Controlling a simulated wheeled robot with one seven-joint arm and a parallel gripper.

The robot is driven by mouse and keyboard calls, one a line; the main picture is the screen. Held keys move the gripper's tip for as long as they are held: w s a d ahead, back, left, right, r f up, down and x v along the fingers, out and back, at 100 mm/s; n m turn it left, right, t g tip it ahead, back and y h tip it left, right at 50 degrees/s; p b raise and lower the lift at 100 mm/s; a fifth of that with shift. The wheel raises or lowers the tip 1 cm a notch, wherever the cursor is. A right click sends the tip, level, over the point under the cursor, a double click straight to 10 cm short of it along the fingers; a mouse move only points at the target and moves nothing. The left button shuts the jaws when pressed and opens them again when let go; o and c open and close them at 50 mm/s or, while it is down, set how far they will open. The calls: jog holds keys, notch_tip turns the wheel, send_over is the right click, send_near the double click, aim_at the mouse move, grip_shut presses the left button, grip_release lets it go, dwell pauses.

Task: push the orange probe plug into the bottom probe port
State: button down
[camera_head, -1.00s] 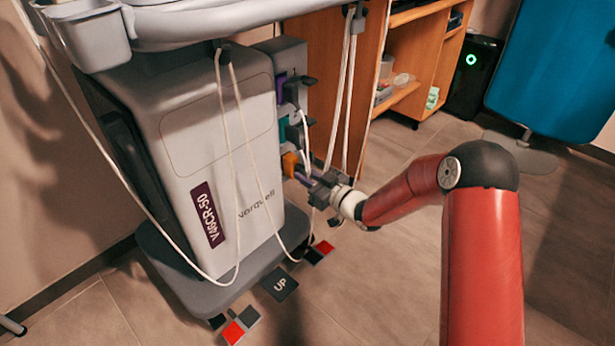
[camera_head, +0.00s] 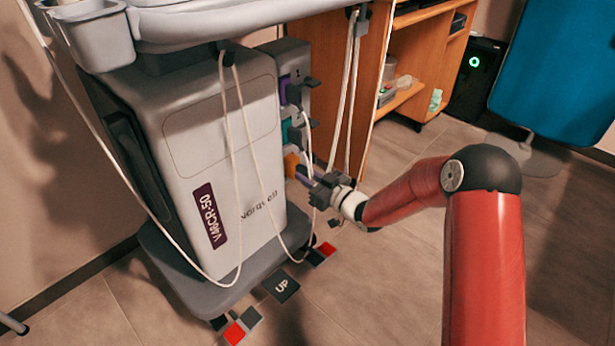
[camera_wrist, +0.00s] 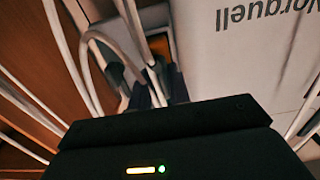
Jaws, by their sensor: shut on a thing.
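The ultrasound cart's port block (camera_head: 296,62) stands on the right side of the grey machine body. It carries a purple-marked port (camera_head: 283,90) on top, a teal one (camera_head: 286,131) in the middle and orange (camera_head: 291,161) at the bottom. My gripper (camera_head: 304,179) is shut on the orange probe plug, right at the bottom port. The gripper and cables hide most of the plug, so I cannot tell how deep it sits. In the wrist view a small patch of orange (camera_wrist: 176,48) shows beyond the dark fingers.
White cables (camera_head: 348,105) hang beside the port block and loop near my gripper. Dark plugs (camera_head: 301,90) stick out at the upper ports. A wooden shelf unit (camera_head: 330,50) stands behind. Open floor (camera_head: 400,270) lies at the right front.

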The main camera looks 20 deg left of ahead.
jog(key=shift+x, duration=1.2)
dwell(1.2)
jog(key=shift+f, duration=0.15)
dwell(0.5)
jog(key=c, duration=1.2)
grip_release()
jog(key=shift+c, duration=0.2)
jog(key=shift+o, duration=0.4)
jog(key=shift+s+a+f, duration=0.1)
jog(key=shift+s, duration=0.1)
jog(key=shift+s, duration=0.1)
jog(key=shift+c, duration=0.7)
jog(key=shift+s+d, duration=0.1)
jog(key=shift+d, duration=0.3)
